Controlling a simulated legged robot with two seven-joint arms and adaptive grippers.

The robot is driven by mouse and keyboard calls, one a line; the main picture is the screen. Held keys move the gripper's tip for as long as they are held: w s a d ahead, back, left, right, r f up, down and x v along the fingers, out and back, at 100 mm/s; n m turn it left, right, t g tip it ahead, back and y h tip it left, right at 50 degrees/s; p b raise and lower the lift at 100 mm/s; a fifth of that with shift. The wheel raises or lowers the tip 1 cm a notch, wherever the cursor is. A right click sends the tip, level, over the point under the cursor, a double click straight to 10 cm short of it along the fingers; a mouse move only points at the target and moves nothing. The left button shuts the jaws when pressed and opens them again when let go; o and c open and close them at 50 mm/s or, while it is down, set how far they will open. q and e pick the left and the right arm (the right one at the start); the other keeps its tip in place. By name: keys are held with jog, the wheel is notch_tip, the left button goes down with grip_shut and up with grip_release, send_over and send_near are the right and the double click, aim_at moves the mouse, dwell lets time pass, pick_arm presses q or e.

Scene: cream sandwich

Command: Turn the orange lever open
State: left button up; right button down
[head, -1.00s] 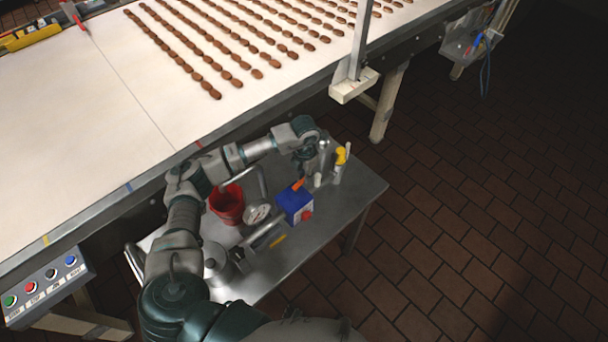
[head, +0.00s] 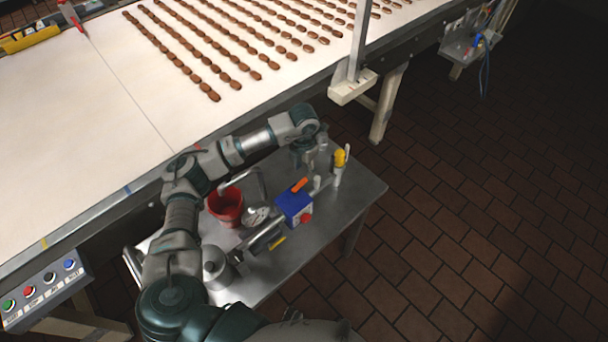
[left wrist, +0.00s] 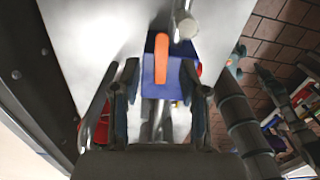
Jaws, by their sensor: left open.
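The orange lever (head: 299,185) sits on top of a blue box (head: 293,207) on the metal cart. In the left wrist view the orange lever (left wrist: 161,60) lies lengthwise over the blue box (left wrist: 174,87). My left gripper (head: 306,163) hangs just behind the lever in the head view, its fingertips hard to make out. In the left wrist view, my left gripper (left wrist: 160,75) is open, one finger on each side of the lever, with gaps between. Contact is not visible.
The cart (head: 345,205) also holds a red bucket (head: 226,207), a round gauge (head: 256,216), metal piping and a yellow-topped fitting (head: 340,158). The conveyor (head: 110,110) with rows of brown pieces runs behind. Tiled floor to the right is clear.

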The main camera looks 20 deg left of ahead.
aim_at(304, 179)
pick_arm(q)
notch_tip(304, 179, up, 7)
dwell(0.3)
jog(key=shift+w+r, duration=0.1)
